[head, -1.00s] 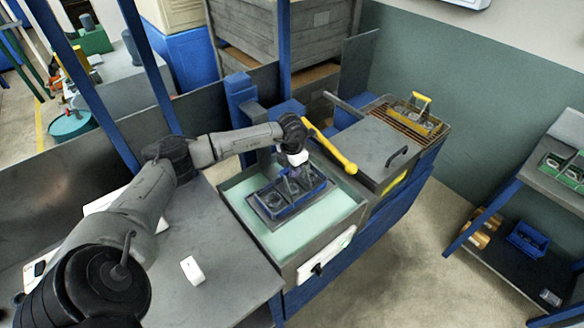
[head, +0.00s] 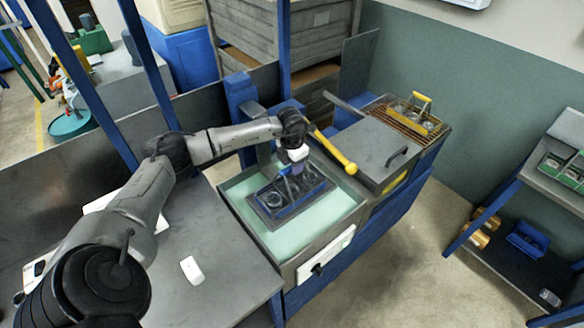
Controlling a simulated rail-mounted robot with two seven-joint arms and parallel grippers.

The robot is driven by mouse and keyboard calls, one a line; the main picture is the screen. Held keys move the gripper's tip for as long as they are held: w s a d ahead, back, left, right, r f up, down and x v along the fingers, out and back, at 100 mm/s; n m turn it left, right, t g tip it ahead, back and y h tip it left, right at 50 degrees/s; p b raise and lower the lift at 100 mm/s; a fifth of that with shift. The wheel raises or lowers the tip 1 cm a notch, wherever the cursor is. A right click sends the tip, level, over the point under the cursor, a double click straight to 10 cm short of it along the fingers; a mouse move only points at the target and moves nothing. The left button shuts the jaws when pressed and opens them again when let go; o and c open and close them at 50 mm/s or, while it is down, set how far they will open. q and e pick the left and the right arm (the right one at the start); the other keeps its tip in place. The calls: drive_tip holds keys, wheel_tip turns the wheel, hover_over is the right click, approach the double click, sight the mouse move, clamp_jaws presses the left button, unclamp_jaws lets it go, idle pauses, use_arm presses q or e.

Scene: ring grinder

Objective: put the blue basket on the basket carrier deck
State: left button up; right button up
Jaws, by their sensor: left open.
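The blue basket (head: 290,203) sits in a dark frame in the middle of the pale green bed (head: 245,212) of the machine, with ring-shaped parts inside. The dark frame under it may be the carrier deck; I cannot tell. My left gripper (head: 297,172) points down over the basket's far side, close to its blue handle. It is open; whether its fingers touch the handle is too small to tell. My right gripper is not in view.
A yellow-tipped lever (head: 334,150) stands close to my left wrist. Right of the bed is a grey lid (head: 375,150) with a handle, then a yellow-handled basket (head: 418,115) on a grate. A shelf (head: 545,190) at right holds another blue basket (head: 528,239).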

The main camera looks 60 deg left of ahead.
use_arm(q)
wheel_tip(320, 180, up, 10)
drive_tip(key=w+d+f+m+t+h, duration=0.1)
drive_tip(key=w+d+f+t+h, duration=0.2)
drive_tip(key=d, duration=0.8)
drive_tip(key=w+d+f+m+t+h, duration=0.1)
drive_tip(key=d+f+h, duration=0.3)
drive_tip(key=d, duration=0.7)
drive_tip(key=s+d+r+n+t+h, duration=0.1)
drive_tip(key=d+r+n+t+h, duration=0.25)
drive_tip(key=d+t, duration=0.2)
drive_tip(key=s+d+r+n+t+h, duration=0.1)
drive_tip(key=d+r+n+t+h, duration=0.1)
drive_tip(key=d+n+t+h, duration=0.4)
drive_tip(key=s+a+f+n+g+y, duration=0.35)
drive_tip(key=s+f+n+y, duration=0.9)
drive_tip(key=n+y, duration=0.8)
drive_tip(key=s+d+f+n+g+h, duration=0.1)
drive_tip(key=s+f+n+g+h, duration=0.1)
drive_tip(key=s, duration=0.5)
drive_tip(key=s+d+f+n+g+h, duration=0.2)
drive_tip(key=s+f+g, duration=0.2)
drive_tip(key=s+g, duration=0.2)
drive_tip(key=shift+s+d, duration=0.15)
drive_tip(key=shift+s, duration=1)
drive_tip(key=shift+f, duration=0.1)
